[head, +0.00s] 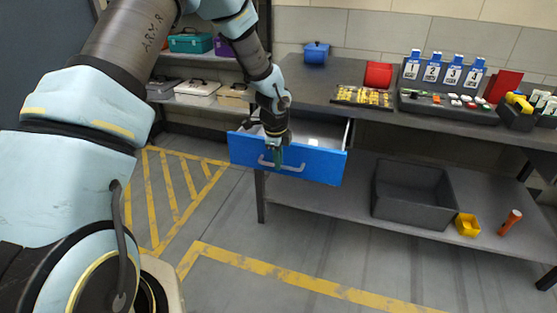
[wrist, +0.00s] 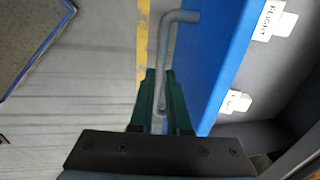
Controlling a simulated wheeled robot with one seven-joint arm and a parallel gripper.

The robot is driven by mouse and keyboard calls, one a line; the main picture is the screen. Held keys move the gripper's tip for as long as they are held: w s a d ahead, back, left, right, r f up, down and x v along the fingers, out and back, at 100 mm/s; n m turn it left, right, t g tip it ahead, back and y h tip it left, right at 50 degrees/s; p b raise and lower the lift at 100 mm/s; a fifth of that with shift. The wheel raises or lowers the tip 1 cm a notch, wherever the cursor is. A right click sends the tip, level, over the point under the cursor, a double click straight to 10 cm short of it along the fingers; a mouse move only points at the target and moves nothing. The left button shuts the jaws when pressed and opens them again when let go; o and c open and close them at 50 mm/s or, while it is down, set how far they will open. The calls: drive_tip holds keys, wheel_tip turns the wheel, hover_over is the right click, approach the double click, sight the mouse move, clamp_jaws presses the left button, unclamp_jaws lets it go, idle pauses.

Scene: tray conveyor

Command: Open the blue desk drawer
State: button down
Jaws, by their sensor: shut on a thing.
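The blue desk drawer (head: 318,166) hangs below the left end of the desk and stands pulled out, its pale inside showing. Its grey bar handle (head: 293,168) is on the front face. My gripper (head: 277,160) is at the left part of the handle. In the wrist view, the green fingers of my gripper (wrist: 162,105) are on either side of the handle (wrist: 168,50) near its end, shut on it. The blue drawer front (wrist: 222,60) is right of them, and labels with "FLIGHT" lettering show inside the drawer. My arm hides part of the drawer's left side.
The grey desk top (head: 310,85) carries a blue pot (head: 316,53), a red bin (head: 378,75) and numbered blue-and-white holders. A dark crate (head: 413,192), a yellow bin (head: 467,225) and an orange flashlight (head: 510,222) are on the lower shelf. The floor before the drawer is clear.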

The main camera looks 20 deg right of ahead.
drive_tip(key=shift+a, duration=0.1)
drive_tip(key=c, duration=0.9)
unclamp_jaws()
drive_tip(key=shift+r, duration=0.1)
drive_tip(key=r, duration=0.3)
drive_tip(key=s+a+r, duration=0.1)
drive_tip(key=r, duration=0.6)
drive_tip(key=shift+s+a+r+b, duration=0.2)
drive_tip(key=shift+s+b, duration=0.1)
drive_tip(key=shift+b, duration=0.1)
